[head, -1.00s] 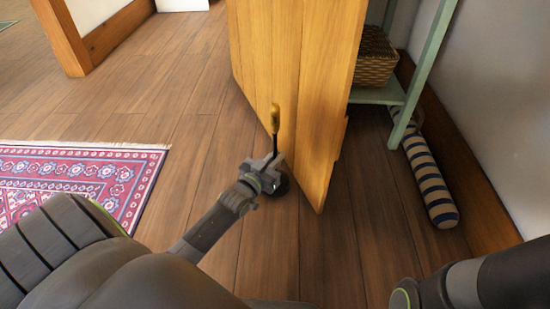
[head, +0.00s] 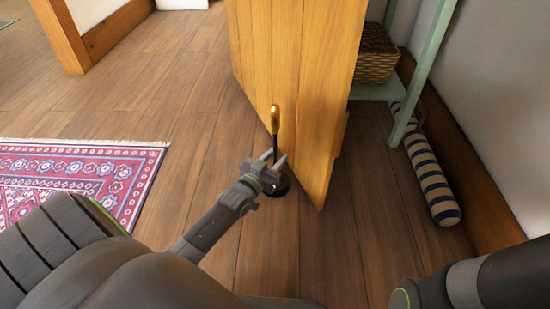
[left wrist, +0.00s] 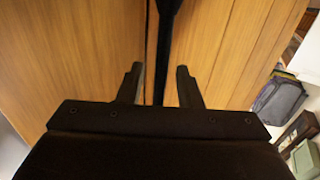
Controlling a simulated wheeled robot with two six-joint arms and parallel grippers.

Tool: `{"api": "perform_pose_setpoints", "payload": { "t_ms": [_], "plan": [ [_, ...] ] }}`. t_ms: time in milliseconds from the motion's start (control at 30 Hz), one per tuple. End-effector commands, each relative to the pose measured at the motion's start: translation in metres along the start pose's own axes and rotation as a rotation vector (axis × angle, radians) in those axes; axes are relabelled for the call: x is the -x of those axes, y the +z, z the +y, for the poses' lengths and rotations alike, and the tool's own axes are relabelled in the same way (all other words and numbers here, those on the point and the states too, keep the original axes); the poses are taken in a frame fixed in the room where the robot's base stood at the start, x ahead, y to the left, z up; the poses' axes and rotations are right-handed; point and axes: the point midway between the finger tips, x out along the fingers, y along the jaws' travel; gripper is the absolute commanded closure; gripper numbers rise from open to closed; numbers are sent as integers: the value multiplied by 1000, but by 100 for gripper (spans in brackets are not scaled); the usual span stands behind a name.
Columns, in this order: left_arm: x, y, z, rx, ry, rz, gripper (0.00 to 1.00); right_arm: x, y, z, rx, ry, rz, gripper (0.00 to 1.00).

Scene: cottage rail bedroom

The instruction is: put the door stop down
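The door stop (head: 275,120) has a dark round base, a thin black upright rod and a brass-coloured handle. It stands upright on the wooden floor beside the door (head: 300,90). My left gripper (head: 277,160) is low at the rod, with its fingers spread. In the left wrist view, the black rod (left wrist: 164,40) rises between the two parted fingertips (left wrist: 158,75), with gaps at both sides. The gripper partly hides the base. My right gripper is out of view; only part of that arm shows at lower right.
A patterned rug (head: 80,185) lies at left. Floor between rug and door is clear.

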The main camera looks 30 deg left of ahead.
Motion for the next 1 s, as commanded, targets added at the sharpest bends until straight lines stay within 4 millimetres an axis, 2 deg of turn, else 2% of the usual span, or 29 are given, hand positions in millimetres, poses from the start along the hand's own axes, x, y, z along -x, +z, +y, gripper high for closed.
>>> {"api": "perform_pose_setpoints", "payload": {
  "t_ms": [100, 167, 500, 700, 1000],
  "plan": [
    [2, -1, 0, 0, 1, -1, 68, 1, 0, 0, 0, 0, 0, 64],
    [11, -2, 0, 0, 0, -3, 68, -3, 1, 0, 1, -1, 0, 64],
    [79, -5, 0, -1, 0, -4, 68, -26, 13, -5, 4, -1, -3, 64],
    [110, -4, 0, 1, 0, -3, 68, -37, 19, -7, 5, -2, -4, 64],
    [121, -1, 0, 0, 2, -1, 68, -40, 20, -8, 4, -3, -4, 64]
  ]
}}
